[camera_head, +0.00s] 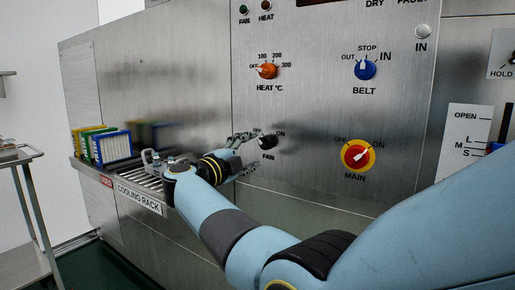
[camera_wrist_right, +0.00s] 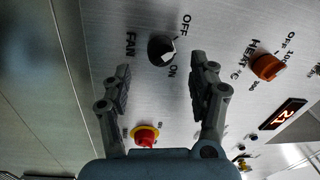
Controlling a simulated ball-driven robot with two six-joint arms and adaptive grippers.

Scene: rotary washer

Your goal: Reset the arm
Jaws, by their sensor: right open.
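My right arm reaches in from the right in the head view, across the steel panel. Its gripper (camera_head: 243,152) is just left of the black FAN knob (camera_head: 268,142). In the right wrist view the gripper (camera_wrist_right: 162,80) has its two fingers wide apart, with nothing between them. The FAN knob (camera_wrist_right: 161,50) lies beyond the fingertips, between their lines, and looks clear of both. Its white mark is on the side towards the labels; I cannot tell the exact setting. My left gripper is not in view.
The panel also carries an orange HEAT knob (camera_head: 267,71), a blue BELT knob (camera_head: 366,69) and a red MAIN switch (camera_head: 358,155) on yellow. Left of the gripper is the cooling rack (camera_head: 140,199), with coloured framed racks (camera_head: 112,147) at its far end. A metal cart (camera_head: 30,158) stands far left.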

